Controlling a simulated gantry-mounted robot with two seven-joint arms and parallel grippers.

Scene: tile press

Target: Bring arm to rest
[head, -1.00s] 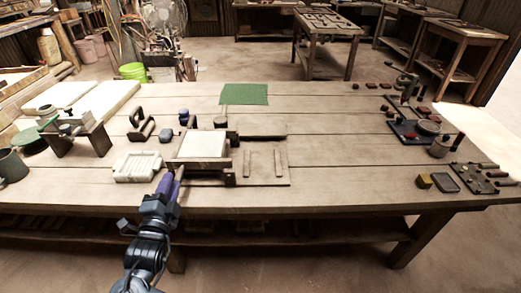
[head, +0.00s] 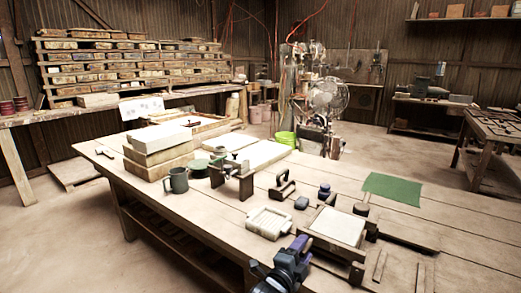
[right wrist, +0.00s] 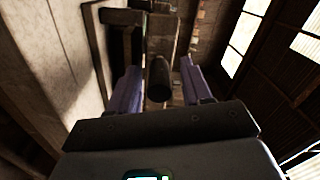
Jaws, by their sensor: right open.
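My right gripper (head: 299,242) is at the bottom of the head view, at the left front corner of the wooden press (head: 357,272). A square white slab (head: 338,226) lies in the press frame. In the right wrist view my right gripper (right wrist: 160,82) has its two purple fingers spread apart. A dark, round-ended bar (right wrist: 159,80) shows between them in that view; I cannot tell how far beyond the fingertips it is. Nothing is seen gripped. My left gripper is not in view.
A pale tray (head: 269,222) lies left of the press, with a wooden clamp stand (head: 232,182) behind it. A mug (head: 176,180) and stacked blocks (head: 158,152) stand further left. A green sheet (head: 392,189) lies flat at the right.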

